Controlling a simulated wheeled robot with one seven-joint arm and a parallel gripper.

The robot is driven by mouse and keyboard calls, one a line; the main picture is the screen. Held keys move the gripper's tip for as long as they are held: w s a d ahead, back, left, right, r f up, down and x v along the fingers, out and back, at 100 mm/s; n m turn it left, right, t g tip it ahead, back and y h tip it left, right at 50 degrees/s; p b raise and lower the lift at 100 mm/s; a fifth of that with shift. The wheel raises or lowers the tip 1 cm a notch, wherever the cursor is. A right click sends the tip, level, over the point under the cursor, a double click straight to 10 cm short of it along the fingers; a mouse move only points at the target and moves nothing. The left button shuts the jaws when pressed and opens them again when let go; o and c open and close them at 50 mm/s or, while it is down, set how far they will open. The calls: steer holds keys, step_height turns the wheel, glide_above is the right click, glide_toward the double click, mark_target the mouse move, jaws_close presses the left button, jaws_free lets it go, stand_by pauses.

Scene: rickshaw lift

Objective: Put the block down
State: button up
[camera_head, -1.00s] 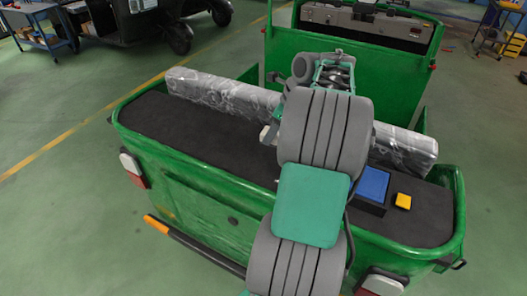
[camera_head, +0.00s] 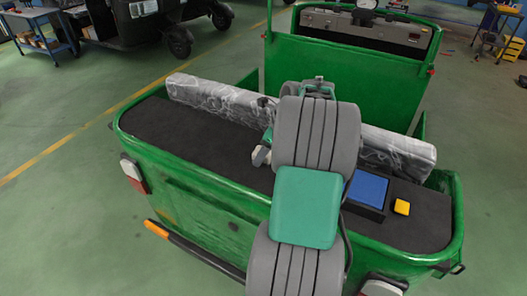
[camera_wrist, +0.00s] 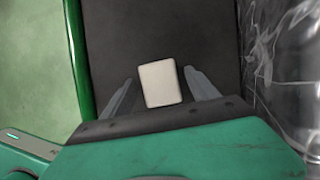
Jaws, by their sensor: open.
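A pale, off-white block (camera_wrist: 160,83) shows in the wrist view over the dark bed of the green rickshaw. My gripper (camera_wrist: 159,77) is open, with one grey finger on each side of the block and a visible gap at both sides. The block appears to rest on the dark bed surface (camera_wrist: 200,30), though its underside is hidden.
A clear-wrapped long bar (camera_head: 215,95) lies along the bed behind my arm. The green bed wall (camera_head: 195,195) stands in front. The bed's left part is free.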

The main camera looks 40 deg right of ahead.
steer(key=shift+f+b, duration=0.45)
steer(key=shift+b, duration=0.45)
steer(key=v, duration=0.5)
steer(key=p+v, duration=0.1)
steer(key=v, duration=0.2)
steer(key=shift+w+a+r, duration=0.2)
steer(key=shift+a+r, duration=0.05)
steer(key=shift+r, duration=0.05)
steer(key=w+a+r+n, duration=0.2)
steer(key=a+n, duration=1.2)
steer(key=a, duration=0.5)
steer(key=s+a+f+n+h, duration=0.1)
steer(key=s+a+f+n, duration=0.1)
steer(key=s+a+n, duration=0.3)
steer(key=s+a+f+n, duration=0.1)
steer(key=s+a+n, duration=0.3)
steer(key=a+n, duration=0.4)
steer(key=n, duration=0.4)
steer(key=shift+s+f+h, duration=0.35)
steer(key=shift+s+h, duration=0.05)
